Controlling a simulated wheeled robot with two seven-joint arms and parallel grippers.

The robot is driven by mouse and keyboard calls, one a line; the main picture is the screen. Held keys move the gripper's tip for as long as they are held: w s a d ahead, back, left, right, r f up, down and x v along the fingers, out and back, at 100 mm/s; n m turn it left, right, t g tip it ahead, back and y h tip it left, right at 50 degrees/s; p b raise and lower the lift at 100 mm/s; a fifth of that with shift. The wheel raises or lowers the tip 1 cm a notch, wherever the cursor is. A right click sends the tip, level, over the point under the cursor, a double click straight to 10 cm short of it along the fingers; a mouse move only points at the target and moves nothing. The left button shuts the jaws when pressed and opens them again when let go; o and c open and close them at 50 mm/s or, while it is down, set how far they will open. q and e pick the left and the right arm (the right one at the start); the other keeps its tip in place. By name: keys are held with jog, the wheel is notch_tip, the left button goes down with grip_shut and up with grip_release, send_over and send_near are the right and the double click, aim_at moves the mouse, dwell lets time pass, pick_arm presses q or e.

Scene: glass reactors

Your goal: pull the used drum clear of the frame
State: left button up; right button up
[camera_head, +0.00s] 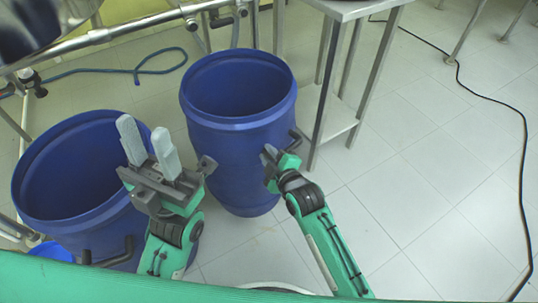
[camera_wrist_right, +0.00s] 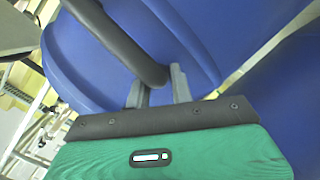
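Two open blue drums stand on the floor: one at the left (camera_head: 62,222) and one farther back in the middle (camera_head: 240,150). I cannot tell by looks which is the used one. The middle drum has black side handles. My right gripper (camera_head: 273,158) is at its right handle; in the right wrist view the fingers (camera_wrist_right: 158,90) sit close on both sides of the black handle (camera_wrist_right: 118,42), against the blue wall (camera_wrist_right: 85,65). My left gripper (camera_head: 148,145) is open and empty, fingers up, in front of the left drum's right rim. The metal pipe frame (camera_head: 125,32) runs behind the drums.
A steel table (camera_head: 345,8) with legs and a lower shelf stands close to the middle drum's right. A blue hose (camera_head: 110,71) lies behind the left drum. A black cable (camera_head: 495,110) crosses the floor at right. Tiled floor (camera_head: 410,190) is clear at the front right.

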grip_shut()
dwell(1.1)
